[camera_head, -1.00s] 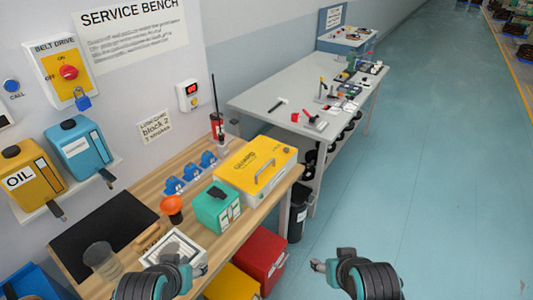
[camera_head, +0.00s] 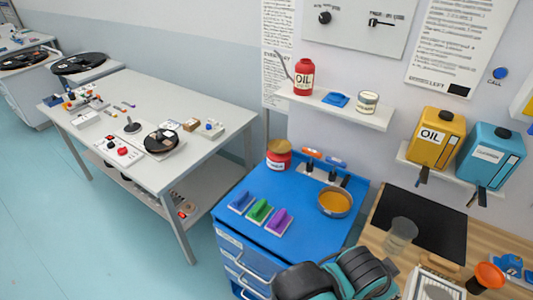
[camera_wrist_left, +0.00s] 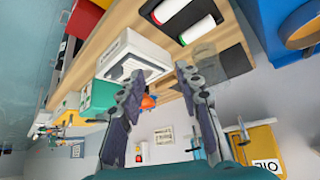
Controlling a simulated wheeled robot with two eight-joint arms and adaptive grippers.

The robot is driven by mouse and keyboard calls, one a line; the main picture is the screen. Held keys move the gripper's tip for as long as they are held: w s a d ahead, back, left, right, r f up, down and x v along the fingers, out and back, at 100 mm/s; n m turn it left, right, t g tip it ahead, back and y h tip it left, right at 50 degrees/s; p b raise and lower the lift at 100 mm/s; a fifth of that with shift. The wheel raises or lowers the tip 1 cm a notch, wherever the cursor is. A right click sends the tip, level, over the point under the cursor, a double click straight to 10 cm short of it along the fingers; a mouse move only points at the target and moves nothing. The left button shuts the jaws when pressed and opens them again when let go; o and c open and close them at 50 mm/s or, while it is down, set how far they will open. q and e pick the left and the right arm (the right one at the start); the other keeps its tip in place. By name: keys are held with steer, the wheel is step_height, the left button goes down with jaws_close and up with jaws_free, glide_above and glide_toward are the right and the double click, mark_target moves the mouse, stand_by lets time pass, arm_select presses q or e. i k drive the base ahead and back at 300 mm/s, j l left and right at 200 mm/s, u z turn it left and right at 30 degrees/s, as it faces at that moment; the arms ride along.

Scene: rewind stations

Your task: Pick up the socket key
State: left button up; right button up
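I cannot make out a socket key for certain. A small dark T-shaped item (camera_head: 385,22) shows on the white wall panel (camera_head: 350,42) at the top of the head view, beside a round black knob (camera_head: 323,18); its label is too small to read. My left gripper (camera_wrist_left: 157,78) shows in the left wrist view with its two fingers apart and nothing between them. It is over the wooden bench, with a white box (camera_wrist_left: 135,57) beyond its fingers. In the head view only my left arm shows, at the bottom. My right gripper is out of view.
A blue cabinet (camera_head: 237,215) carries coloured blocks, a red jar (camera_head: 279,155) and an orange-filled bowl (camera_head: 335,202). A shelf (camera_head: 350,112) holds a red oil can (camera_head: 304,77). A grey table (camera_head: 205,102) stands left. A glass (camera_head: 400,236) is near my left arm. Floor at left is clear.

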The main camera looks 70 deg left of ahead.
mark_target(312, 152)
steer(key=u, duration=1.85)
steer(key=i+j+z, duration=0.2)
steer(key=j, duration=0.15)
steer(key=i+j+z, duration=0.2)
steer(key=j, duration=0.15)
steer(key=j+z, duration=0.15)
steer(key=j, duration=0.25)
steer(key=i+j+z, duration=0.2)
steer(key=j, duration=0.2)
steer(key=k, duration=0.05)
